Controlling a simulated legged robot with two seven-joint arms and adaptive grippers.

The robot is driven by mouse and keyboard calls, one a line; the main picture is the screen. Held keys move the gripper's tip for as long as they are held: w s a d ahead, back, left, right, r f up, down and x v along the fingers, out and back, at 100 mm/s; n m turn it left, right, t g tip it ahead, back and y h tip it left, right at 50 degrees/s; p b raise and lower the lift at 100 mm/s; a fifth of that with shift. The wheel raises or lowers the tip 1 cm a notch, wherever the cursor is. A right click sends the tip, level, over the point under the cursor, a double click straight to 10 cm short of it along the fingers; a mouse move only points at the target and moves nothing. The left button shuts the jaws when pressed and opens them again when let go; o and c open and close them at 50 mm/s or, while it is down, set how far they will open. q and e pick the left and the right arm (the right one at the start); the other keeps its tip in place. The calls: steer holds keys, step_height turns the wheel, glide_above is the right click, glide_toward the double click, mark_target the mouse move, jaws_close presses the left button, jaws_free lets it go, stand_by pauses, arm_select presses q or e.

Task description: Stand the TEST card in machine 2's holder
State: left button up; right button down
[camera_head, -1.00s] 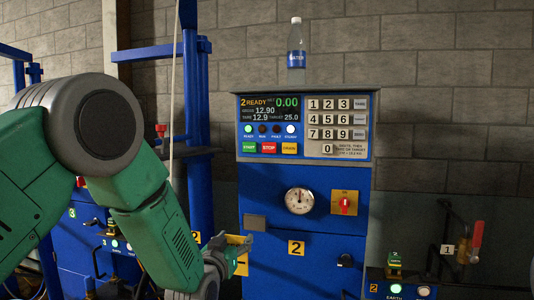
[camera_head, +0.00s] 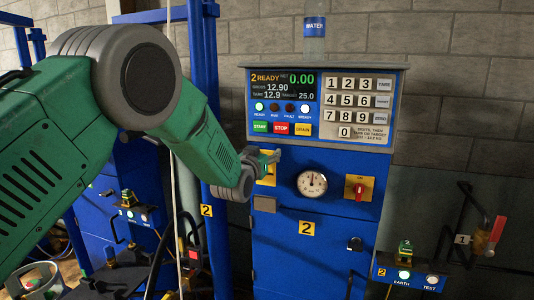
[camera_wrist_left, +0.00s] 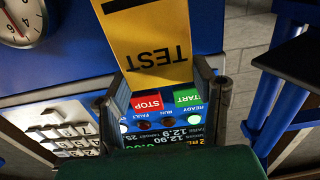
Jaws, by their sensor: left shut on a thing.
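The yellow TEST card (camera_wrist_left: 155,50) is between the two fingers of my left gripper (camera_wrist_left: 165,85) in the left wrist view, its lettering upside down. In the head view my left gripper (camera_head: 272,156) is in front of the upper left of machine 2's blue front (camera_head: 325,250), with the card (camera_head: 267,172) partly hidden by the fingers. A small grey bracket (camera_head: 265,203), which looks like the holder, sits on that front just below the card. I cannot tell how far apart card and bracket are in depth. My right gripper is not in view.
Machine 2's control panel (camera_head: 318,106) overhangs just above the gripper. A dial (camera_head: 312,183) and red rotary switch (camera_head: 359,187) lie to the right. A blue upright post (camera_head: 208,150) stands left.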

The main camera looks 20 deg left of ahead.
mark_target(265, 179)
arm_select(q)
steer(key=shift+s+a+f+b, duration=0.1)
steer(key=shift+f+b, duration=0.9)
steer(key=shift+f, duration=0.25)
steer(key=shift+a+f+b, duration=0.1)
steer(key=shift+f+b, duration=0.85)
steer(key=shift+f, duration=0.3)
steer(key=shift+d+f+b, duration=0.2)
steer(key=shift+f+b, duration=0.3)
steer(key=shift+f, duration=0.2)
steer(key=shift+a, duration=0.1)
steer(key=shift+f+b, duration=0.65)
steer(key=shift+f, duration=0.25)
steer(key=o, duration=1.3)
